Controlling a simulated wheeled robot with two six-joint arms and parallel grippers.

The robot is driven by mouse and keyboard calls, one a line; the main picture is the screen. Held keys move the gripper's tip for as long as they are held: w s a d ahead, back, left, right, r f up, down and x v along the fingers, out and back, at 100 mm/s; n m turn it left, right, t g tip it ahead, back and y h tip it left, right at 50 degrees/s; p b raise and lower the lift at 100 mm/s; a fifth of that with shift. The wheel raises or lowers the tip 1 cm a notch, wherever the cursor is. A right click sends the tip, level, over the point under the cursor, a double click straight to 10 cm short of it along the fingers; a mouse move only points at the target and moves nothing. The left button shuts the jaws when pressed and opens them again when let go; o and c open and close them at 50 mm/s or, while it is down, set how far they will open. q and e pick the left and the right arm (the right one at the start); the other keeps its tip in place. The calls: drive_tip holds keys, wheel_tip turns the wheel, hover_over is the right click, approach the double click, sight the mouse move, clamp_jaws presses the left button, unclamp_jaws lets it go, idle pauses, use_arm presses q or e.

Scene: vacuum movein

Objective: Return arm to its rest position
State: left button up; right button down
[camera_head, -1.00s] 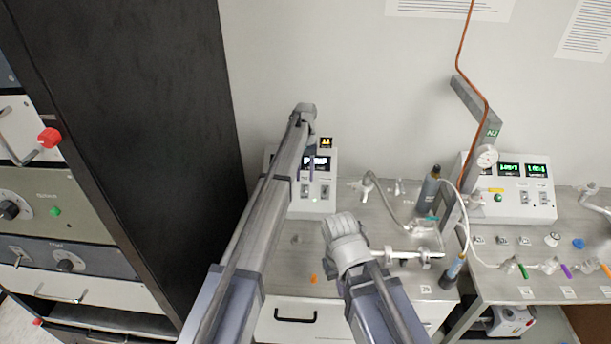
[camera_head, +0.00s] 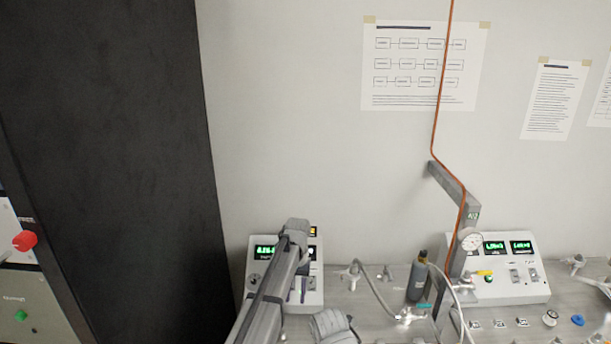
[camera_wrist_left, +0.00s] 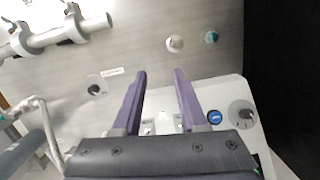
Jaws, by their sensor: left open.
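My left arm (camera_head: 272,292) reaches up from the bottom edge in the head view, in front of the left control box (camera_head: 259,267). My left gripper (camera_head: 299,290) hangs at the arm's end and is partly hidden by it. In the left wrist view the two purple fingers (camera_wrist_left: 160,72) stand apart with nothing held between them. Switches on the white control box (camera_wrist_left: 160,124) show beyond the gap, and a black knob and a blue button sit to the right.
A tall black cabinet side (camera_head: 110,150) stands on the left. On the bench are a grey cylinder (camera_head: 418,281), glass tubing, a gauge (camera_head: 470,240) on a post and a right control box (camera_head: 512,290). A copper line (camera_head: 440,100) runs up the wall.

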use_arm(q)
drive_tip(key=s+f+m+t+b, duration=0.1)
drive_tip(key=s+f+b, duration=0.2)
drive_tip(key=s, duration=1.1)
drive_tip(key=s+a+f+m+b, duration=0.1)
drive_tip(key=s+f+b, duration=0.2)
drive_tip(key=s, duration=1.2)
drive_tip(key=shift+a+f+m+t+y, duration=0.3)
drive_tip(key=shift+f+t+y, duration=0.1)
drive_tip(key=shift+f, duration=0.35)
